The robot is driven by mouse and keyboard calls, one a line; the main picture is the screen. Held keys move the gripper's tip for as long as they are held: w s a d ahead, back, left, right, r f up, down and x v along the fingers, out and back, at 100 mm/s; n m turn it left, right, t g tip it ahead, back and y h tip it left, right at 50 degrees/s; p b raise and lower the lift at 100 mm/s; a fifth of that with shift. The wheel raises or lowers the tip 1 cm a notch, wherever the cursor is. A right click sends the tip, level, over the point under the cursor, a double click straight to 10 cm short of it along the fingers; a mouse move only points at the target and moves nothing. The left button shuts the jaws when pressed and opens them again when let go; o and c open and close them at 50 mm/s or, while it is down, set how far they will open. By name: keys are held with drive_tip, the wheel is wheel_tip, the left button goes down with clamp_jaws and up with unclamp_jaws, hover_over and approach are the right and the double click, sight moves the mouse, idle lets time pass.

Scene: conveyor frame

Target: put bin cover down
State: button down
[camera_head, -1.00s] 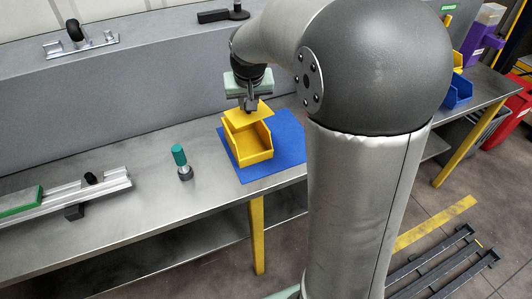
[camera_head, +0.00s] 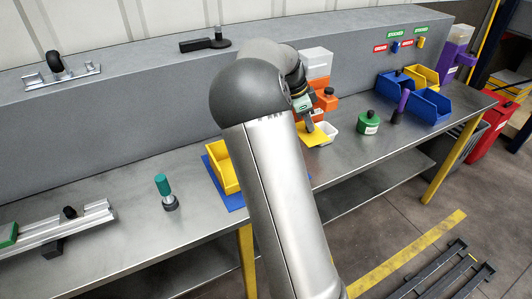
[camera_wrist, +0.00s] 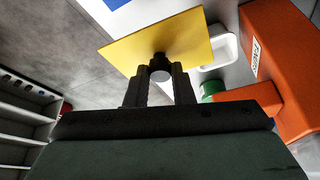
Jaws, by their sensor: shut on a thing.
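The yellow bin cover (camera_head: 312,134) is a flat square plate held in my gripper (camera_head: 306,120), above the bench right of my arm. In the wrist view the cover (camera_wrist: 165,45) spreads out past the fingertips, and my gripper (camera_wrist: 160,75) is shut on its small knob. The yellow bin (camera_head: 222,170) stands on the blue mat (camera_head: 213,182), left of my arm, which partly hides it. The bin's top is open. The cover is clear of the bin.
A green container (camera_head: 368,122) and blue bins (camera_head: 430,106) stand farther right. Bare bench (camera_head: 345,158) lies in front.

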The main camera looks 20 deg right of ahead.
drive_tip(key=w+a+f, duration=0.1)
drive_tip(key=a+f, duration=0.1)
drive_tip(key=a, duration=0.1)
drive_tip(key=w+a+f+p, duration=0.1)
drive_tip(key=w+a+f, duration=0.1)
drive_tip(key=f, duration=0.1)
drive_tip(key=w+a+f, duration=0.1)
drive_tip(key=a+f, duration=0.1)
drive_tip(key=a, duration=0.1)
drive_tip(key=shift+w+a+f+p, duration=0.3)
drive_tip(key=shift+a+f+p, duration=0.05)
drive_tip(key=shift+w+a+f, duration=0.1)
drive_tip(key=shift+a+f, duration=0.05)
drive_tip(key=shift+f, duration=0.8)
drive_tip(key=shift+w+a+f, duration=0.1)
drive_tip(key=shift+f, duration=0.8)
drive_tip(key=shift+f, duration=0.1)
drive_tip(key=c, duration=1.2)
unclamp_jaws()
drive_tip(key=shift+c, duration=0.2)
